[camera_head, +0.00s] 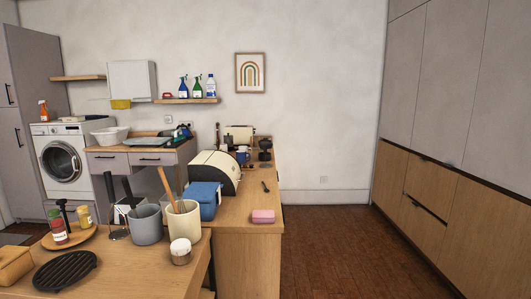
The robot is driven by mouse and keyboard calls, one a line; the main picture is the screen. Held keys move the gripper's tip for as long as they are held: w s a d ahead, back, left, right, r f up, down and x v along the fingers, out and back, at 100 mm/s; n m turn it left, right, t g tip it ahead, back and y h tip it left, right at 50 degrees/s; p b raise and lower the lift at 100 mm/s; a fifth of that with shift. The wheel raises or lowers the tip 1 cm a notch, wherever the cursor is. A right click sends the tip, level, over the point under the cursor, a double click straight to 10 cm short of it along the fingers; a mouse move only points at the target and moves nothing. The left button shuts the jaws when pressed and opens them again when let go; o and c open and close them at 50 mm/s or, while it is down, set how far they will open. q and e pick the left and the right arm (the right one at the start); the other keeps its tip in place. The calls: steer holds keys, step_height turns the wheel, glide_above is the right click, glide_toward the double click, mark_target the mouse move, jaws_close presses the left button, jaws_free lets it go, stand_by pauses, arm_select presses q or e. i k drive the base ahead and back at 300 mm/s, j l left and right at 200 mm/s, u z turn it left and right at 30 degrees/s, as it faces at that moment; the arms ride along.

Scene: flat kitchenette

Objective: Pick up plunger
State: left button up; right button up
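I cannot make out a plunger with certainty. A dark long-handled item (112,208) stands upright left of the grey pot, with a small dark disc at its foot; it is too small to tell what it is. Neither of my grippers is in view.
A wooden counter carries a grey pot (147,225), a cream utensil crock (184,222), a white-lidded jar (180,252), a black trivet (65,271), a blue box (203,199) and a bread bin (214,172). A washing machine (62,160) stands at left. Floor (335,255) at right is clear.

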mark_target(266, 145)
steer(key=i+l+z, duration=0.65)
steer(key=i, duration=0.3)
steer(key=i+l+z, duration=0.2)
steer(key=i+z, duration=0.15)
steer(key=i, duration=0.2)
steer(key=i+u, duration=0.3)
steer(key=i, duration=0.3)
steer(key=i+u, duration=0.25)
steer(key=i, duration=0.35)
steer(key=i+l+u, duration=0.3)
steer(key=i, duration=0.25)
